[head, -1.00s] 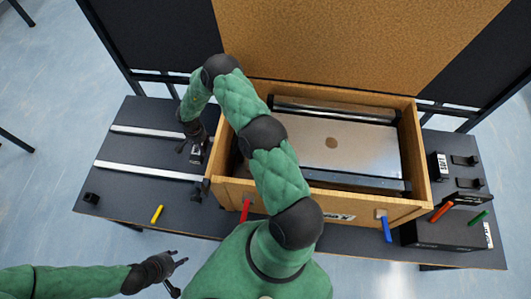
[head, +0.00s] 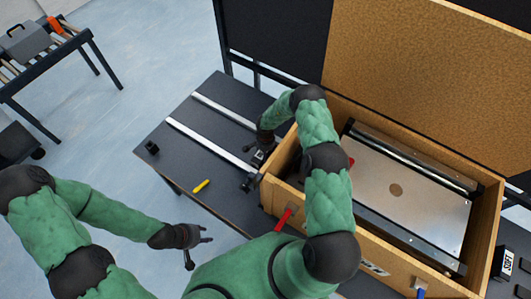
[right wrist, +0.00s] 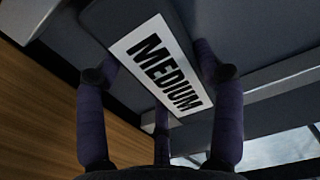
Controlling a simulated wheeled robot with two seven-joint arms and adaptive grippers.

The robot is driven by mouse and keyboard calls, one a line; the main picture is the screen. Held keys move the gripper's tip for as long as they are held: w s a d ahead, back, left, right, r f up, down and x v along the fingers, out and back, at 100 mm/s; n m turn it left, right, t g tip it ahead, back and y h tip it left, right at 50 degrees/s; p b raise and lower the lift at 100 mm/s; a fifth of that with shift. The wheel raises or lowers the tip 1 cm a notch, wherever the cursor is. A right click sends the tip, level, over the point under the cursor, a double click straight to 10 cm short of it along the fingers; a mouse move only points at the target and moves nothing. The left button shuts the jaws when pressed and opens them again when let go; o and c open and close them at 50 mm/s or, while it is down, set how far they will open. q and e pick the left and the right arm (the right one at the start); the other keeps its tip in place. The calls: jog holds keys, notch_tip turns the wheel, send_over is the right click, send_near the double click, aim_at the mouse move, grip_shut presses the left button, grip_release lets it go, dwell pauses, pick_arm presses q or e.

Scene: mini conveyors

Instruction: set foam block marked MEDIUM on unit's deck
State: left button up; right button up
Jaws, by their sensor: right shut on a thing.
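The foam block marked MEDIUM (right wrist: 163,62) is dark with a white label and fills the middle of the right wrist view. My right gripper (right wrist: 160,100) is shut on it, with fingers on both sides. In the head view my right gripper (head: 262,142) hangs beside the crate's left end, over the black table; the block is small and partly hidden there. The unit's deck (head: 430,208) is a flat metal plate with a brown round spot, inside the wooden crate. My left gripper (head: 198,243) is open and empty, in front of the table.
The wooden crate (head: 462,275) surrounds the unit with raised walls. Two pale rails (head: 205,143) lie on the table's left part. A yellow marker (head: 201,186) and a red clamp handle (head: 284,219) are near the front. A cork board (head: 430,75) stands behind.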

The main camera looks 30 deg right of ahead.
jog(key=o, duration=1.2)
jog(key=shift+f, duration=0.15)
jog(key=shift+c, duration=0.2)
